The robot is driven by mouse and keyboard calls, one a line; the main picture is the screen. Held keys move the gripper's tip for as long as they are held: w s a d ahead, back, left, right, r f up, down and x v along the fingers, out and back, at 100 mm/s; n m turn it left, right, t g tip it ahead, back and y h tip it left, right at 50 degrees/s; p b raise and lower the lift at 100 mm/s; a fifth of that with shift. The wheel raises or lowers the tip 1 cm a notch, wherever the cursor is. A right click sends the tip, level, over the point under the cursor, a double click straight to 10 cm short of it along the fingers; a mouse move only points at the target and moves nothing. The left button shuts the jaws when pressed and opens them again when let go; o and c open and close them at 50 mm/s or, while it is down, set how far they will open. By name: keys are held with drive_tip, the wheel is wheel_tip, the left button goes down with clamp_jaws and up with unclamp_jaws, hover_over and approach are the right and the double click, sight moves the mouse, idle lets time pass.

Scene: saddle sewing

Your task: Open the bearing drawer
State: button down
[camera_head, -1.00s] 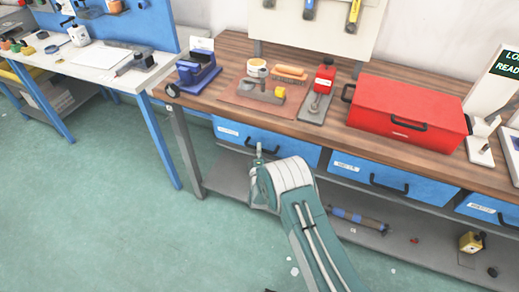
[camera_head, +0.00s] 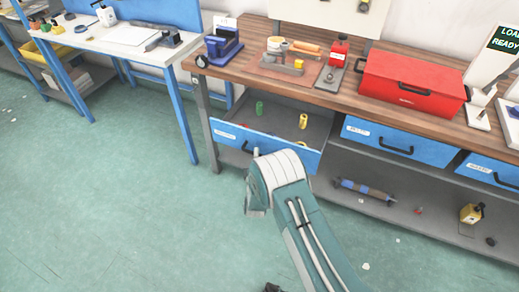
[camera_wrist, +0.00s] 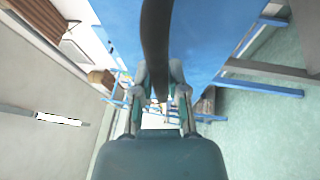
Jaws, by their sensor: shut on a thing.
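The bearing drawer (camera_head: 300,158) has a blue front with a white label and stands pulled out under the left part of the wooden workbench. Its grey inside shows, holding a green cylinder (camera_head: 259,108) and a yellow one (camera_head: 303,121). In the wrist view the blue drawer front (camera_wrist: 205,35) fills the upper middle, with its dark curved handle (camera_wrist: 156,35) in front. My gripper (camera_wrist: 162,92) is shut on this handle, one finger on each side. In the head view my arm hides the gripper's fingers and most of the handle.
Two other blue drawers (camera_head: 385,143) to the right are shut. A red toolbox (camera_head: 412,82), a blue vise-like tool (camera_head: 223,45) and small tools stand on the bench. A grey lower shelf (camera_head: 400,204) holds a few items. Green floor is free at left.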

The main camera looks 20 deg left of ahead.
drive_tip(key=shift+s+a+f, duration=0.1)
drive_tip(key=shift+s+f, duration=0.1)
drive_tip(key=shift+s, duration=0.75)
drive_tip(key=shift+s+f, duration=0.15)
drive_tip(key=shift+s, duration=0.75)
drive_tip(key=c, duration=0.6)
unclamp_jaws()
drive_tip(key=shift+c, duration=0.2)
drive_tip(key=shift+w+a, duration=0.1)
drive_tip(key=shift+r, duration=0.15)
drive_tip(key=v, duration=1.2)
